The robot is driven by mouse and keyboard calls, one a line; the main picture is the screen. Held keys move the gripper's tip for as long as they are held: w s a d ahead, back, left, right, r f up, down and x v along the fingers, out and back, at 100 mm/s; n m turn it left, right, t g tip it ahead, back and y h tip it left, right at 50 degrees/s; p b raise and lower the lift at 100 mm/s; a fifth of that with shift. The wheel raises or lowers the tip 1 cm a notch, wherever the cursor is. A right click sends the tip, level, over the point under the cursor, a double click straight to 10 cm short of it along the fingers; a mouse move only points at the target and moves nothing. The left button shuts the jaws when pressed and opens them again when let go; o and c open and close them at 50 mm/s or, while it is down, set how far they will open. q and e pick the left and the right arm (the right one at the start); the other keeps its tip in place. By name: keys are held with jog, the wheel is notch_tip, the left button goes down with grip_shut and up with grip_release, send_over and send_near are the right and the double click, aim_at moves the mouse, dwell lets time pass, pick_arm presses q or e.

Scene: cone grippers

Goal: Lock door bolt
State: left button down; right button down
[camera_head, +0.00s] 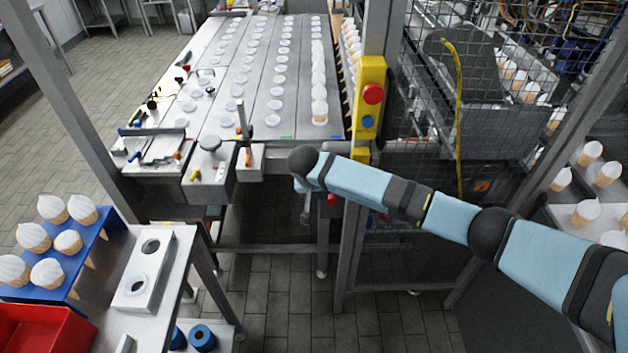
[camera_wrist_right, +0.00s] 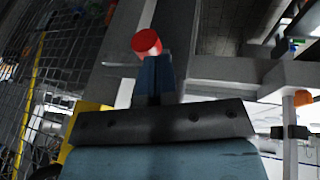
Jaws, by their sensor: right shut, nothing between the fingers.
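My right gripper (camera_head: 306,214) hangs at the end of its arm in front of the door-side post, over the gap below the conveyor. In the right wrist view its dark fingers (camera_wrist_right: 154,72) are shut with nothing between them. A red cylindrical knob (camera_wrist_right: 147,42) shows just beyond the fingertips; I cannot tell whether they touch it. A small red part (camera_head: 333,200) on the post, right of the gripper in the head view, may be the same knob. The bolt itself cannot be made out clearly. My left gripper is not in view.
A mesh guard (camera_head: 430,130) stands at the right behind my arm. A yellow control box (camera_head: 370,100) with red and blue buttons is on the post. A conveyor table (camera_head: 215,105) with white cups is behind. A blue cone rack (camera_head: 80,262) is at left.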

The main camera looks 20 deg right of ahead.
jog(key=shift+d+f, duration=0.15)
jog(key=shift+f, duration=0.05)
jog(key=d, duration=0.1)
jog(key=s+d+b, duration=0.1)
jog(key=d, duration=0.2)
jog(key=shift+s+d+f, duration=0.1)
jog(key=shift+s+d, duration=0.15)
jog(key=shift+d, duration=0.1)
dwell(0.4)
